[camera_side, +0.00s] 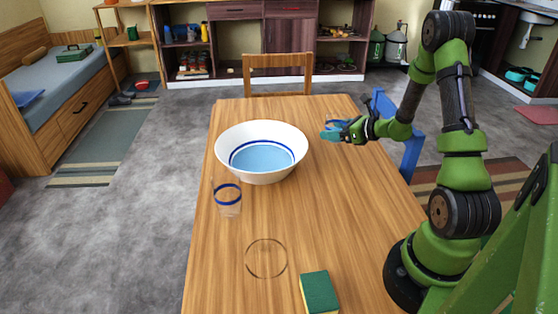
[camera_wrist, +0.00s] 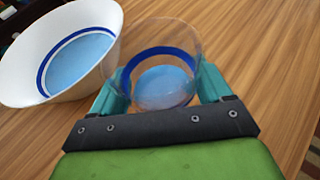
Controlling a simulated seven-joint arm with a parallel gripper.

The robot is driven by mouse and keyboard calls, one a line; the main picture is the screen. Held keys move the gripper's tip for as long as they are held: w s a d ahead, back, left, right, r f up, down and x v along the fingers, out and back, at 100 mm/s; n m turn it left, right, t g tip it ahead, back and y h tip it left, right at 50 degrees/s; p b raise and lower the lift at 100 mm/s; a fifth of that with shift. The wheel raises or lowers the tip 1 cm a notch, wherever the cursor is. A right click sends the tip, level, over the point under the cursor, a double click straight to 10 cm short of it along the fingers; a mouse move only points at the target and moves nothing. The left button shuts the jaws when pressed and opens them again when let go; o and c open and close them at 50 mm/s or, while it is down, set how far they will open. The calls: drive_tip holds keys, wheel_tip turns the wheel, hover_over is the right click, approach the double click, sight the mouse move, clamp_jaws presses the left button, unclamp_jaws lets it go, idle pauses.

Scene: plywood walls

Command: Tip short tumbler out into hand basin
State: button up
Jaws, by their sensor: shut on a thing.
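The short tumbler is clear with a dark blue band and pale blue liquid inside; it sits between the teal fingers of my gripper in the wrist view (camera_wrist: 160,75). My gripper (camera_side: 334,133) is shut on it and holds it to the right of the hand basin. In the side view the tumbler is small and partly hidden by the fingers, so its tilt is hard to tell. The hand basin (camera_side: 228,152) is a wide white bowl with a blue ring and light blue inside, standing on the table. It also shows at the left of the wrist view (camera_wrist: 18,85).
Another clear glass with a blue band (camera_side: 228,208) stands at the table's left edge, near the basin. A thin dark circle (camera_side: 266,258) marks the wooden table. A green and yellow sponge (camera_side: 319,292) lies at the front. A wooden chair (camera_side: 278,61) stands behind the table.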

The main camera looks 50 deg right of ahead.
drive_tip(key=shift+s+a+r, duration=0.1)
drive_tip(key=shift+s+a, duration=0.5)
drive_tip(key=shift+s, duration=0.35)
drive_tip(key=shift+s+a+r, duration=0.1)
drive_tip(key=shift+r, duration=0.1)
wheel_tip(320, 180, up, 12)
drive_tip(key=w+a, duration=1)
drive_tip(key=a, duration=0.3)
drive_tip(key=w+a, duration=0.2)
drive_tip(key=a, duration=1.6)
drive_tip(key=shift+w+d+f, duration=0.15)
drive_tip(key=shift+f, duration=2.2)
